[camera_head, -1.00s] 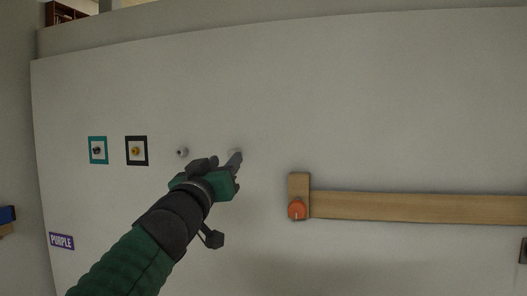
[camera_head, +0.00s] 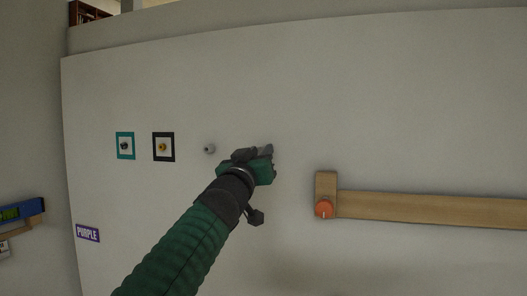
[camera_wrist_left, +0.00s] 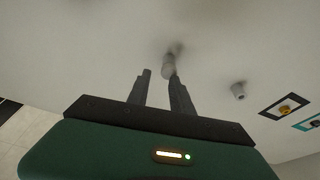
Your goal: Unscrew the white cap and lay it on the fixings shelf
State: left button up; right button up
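My left gripper (camera_head: 268,151) is close to the wall, right of a pale round fitting (camera_head: 209,149) in the head view. In the left wrist view the gripper's two dark fingers (camera_wrist_left: 159,76) are apart. The gripper hides this fitting in the head view. The other pale fitting (camera_wrist_left: 238,90) is to the right in the wrist view. Which one is the white cap I cannot tell for sure. My right gripper is out of view.
A blue shelf-like piece (camera_head: 24,209) with a wooden bracket is at the far left; its label is unreadable. A teal frame (camera_head: 117,146), a black frame (camera_head: 155,148) and a PURPLE sign (camera_head: 87,233) are on the wall.

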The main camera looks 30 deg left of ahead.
pick_arm(q)
jog(key=shift+a+f, duration=0.35)
jog(key=shift+a, duration=0.4)
jog(key=c, duration=0.5)
grip_shut()
jog(key=shift+d, duration=0.25)
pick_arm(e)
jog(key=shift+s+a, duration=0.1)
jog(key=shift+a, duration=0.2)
pick_arm(q)
jog(key=n+y+b, duration=0.1)
jog(key=n+b, duration=0.1)
jog(key=n, duration=0.1)
jog(key=n+g+y+b, duration=0.1)
jog(key=n+b, duration=0.1)
jog(key=n, duration=0.1)
jog(key=shift+n+b, duration=0.3)
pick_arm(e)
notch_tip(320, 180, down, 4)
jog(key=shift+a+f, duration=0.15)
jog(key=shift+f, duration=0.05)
